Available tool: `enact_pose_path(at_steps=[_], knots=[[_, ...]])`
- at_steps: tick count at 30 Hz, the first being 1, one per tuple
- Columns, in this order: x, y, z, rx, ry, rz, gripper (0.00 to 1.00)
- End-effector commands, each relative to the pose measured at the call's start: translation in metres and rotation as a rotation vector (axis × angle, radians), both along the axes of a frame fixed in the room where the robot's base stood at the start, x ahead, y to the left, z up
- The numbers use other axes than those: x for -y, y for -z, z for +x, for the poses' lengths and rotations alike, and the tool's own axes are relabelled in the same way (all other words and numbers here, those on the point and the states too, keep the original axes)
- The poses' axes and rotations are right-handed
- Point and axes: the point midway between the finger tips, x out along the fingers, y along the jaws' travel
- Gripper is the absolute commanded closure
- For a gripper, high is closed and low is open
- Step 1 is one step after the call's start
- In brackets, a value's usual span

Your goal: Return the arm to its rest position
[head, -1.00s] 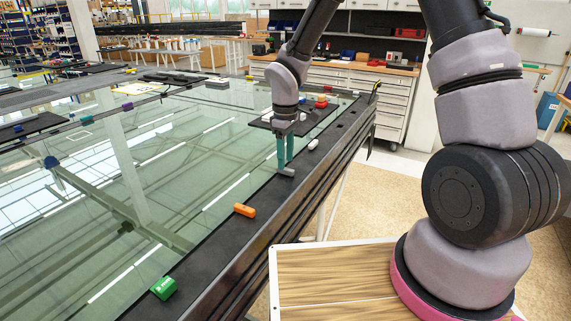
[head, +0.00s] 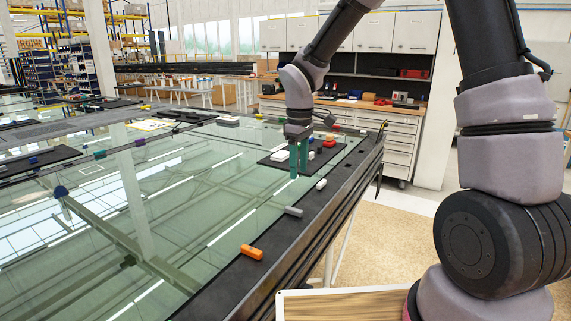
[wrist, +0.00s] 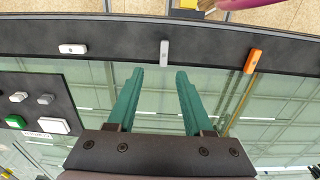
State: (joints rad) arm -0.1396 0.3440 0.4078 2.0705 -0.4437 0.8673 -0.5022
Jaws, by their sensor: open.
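My gripper (head: 299,158) hangs from my arm over the glass near the right edge of the table in the head view. Its two teal fingers point down, and they also show in the wrist view (wrist: 159,72). The fingers are apart with nothing between them. A grey block (head: 293,211) lies on the dark table border, apart from the fingertips. It also shows just beyond the fingertips in the wrist view (wrist: 164,53).
An orange block (head: 251,252) and a white block (head: 321,184) lie on the same border. A black mat (head: 275,161) with several small items lies behind my gripper. A drawer cabinet (head: 400,147) stands at the back. The glass (head: 110,220) is largely clear.

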Motion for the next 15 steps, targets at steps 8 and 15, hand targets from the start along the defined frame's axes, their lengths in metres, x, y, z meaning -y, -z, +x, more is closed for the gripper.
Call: enact_pose_path(at_steps=[8,15], knots=[[0.072,-0.095,-0.026,0.155,0.388,0.055,0.49],[0.128,-0.161,-0.076,0.277,0.759,0.194,0.49]])
